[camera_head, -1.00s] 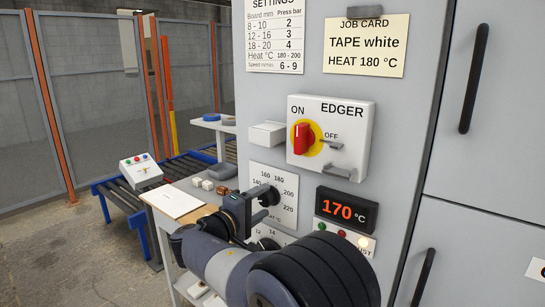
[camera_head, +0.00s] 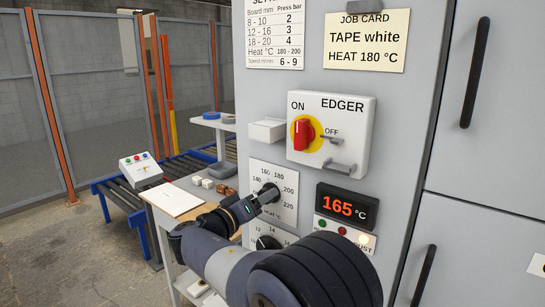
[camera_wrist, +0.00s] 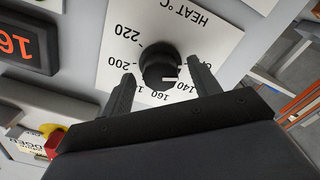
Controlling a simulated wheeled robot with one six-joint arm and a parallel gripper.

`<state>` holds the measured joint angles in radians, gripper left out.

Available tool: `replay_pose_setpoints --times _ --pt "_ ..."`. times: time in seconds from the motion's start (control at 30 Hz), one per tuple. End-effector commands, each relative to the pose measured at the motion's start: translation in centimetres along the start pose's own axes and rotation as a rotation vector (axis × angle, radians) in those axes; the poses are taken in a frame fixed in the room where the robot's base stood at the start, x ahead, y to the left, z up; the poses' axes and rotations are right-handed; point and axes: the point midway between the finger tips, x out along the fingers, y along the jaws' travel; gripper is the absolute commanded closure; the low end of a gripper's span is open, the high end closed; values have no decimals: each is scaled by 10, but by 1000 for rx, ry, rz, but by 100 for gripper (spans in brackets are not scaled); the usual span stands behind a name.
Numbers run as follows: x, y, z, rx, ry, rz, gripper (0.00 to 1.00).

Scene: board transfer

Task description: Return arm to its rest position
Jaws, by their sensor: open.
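My gripper (camera_head: 262,198) is open in front of the control panel at the heat dial. In the wrist view its two fingers (camera_wrist: 161,70) stand on either side of the black heat knob (camera_wrist: 155,66), with a visible gap at each side. Whether a finger touches the knob I cannot tell. A white mark on the knob sits on the side of the low numbers, near 140 and 160. In the head view the heat dial plate (camera_head: 286,182) is partly covered by my gripper. My arm reaches in from the bottom.
The temperature display (camera_head: 341,207) reads 165 °C. The EDGER switch (camera_head: 302,134) is red, above the dial. A job card (camera_head: 366,41) says TAPE white, HEAT 180 °C. A bench with paper (camera_head: 174,201) and a roller conveyor (camera_head: 122,195) stand left. Open floor lies at the lower left.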

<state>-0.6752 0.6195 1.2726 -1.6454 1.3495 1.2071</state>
Motion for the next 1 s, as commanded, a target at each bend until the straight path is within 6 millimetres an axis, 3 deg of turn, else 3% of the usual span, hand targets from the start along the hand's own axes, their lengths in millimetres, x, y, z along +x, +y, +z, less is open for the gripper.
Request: replay_pose_setpoints --times 0.5,1.0 --pt "0 1 -2 336 1 0 42" --pt "0 -1 0 418 1 0 42"
